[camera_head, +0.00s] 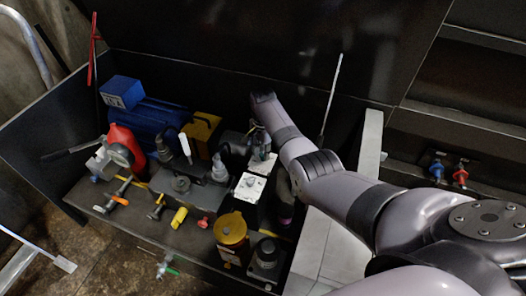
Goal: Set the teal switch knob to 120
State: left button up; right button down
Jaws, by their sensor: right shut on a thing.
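My right arm comes in from the right and bends down at its wrist. Its gripper (260,143) is small in the view, low over the middle of the machine, and shut on what seems to be the teal switch knob. The knob is almost wholly hidden by the fingers, and its setting and scale marks are too small to read. A black block with a white top (250,186) stands just in front of the gripper. My left gripper is not in view.
The machine bed (150,228) is crowded: a blue motor (150,118), a red part (125,147), a yellow box (201,130) and a yellow-topped cylinder (230,230). Dark panels rise behind. A pale ledge (325,255) lies under my right arm. Floor shows at the lower left.

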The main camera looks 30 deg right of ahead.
jog(key=shift+n, duration=0.3)
jog(key=shift+r+n+p, duration=0.1)
jog(key=shift+n+p, duration=0.4)
jog(key=shift+n, duration=0.1)
jog(key=n+p, duration=0.1)
jog(key=n, duration=0.5)
jog(key=shift+n+p, duration=0.35)
jog(key=shift+n, duration=1.55)
jog(key=c, duration=1.4)
grip_release()
jog(key=shift+o, duration=0.2)
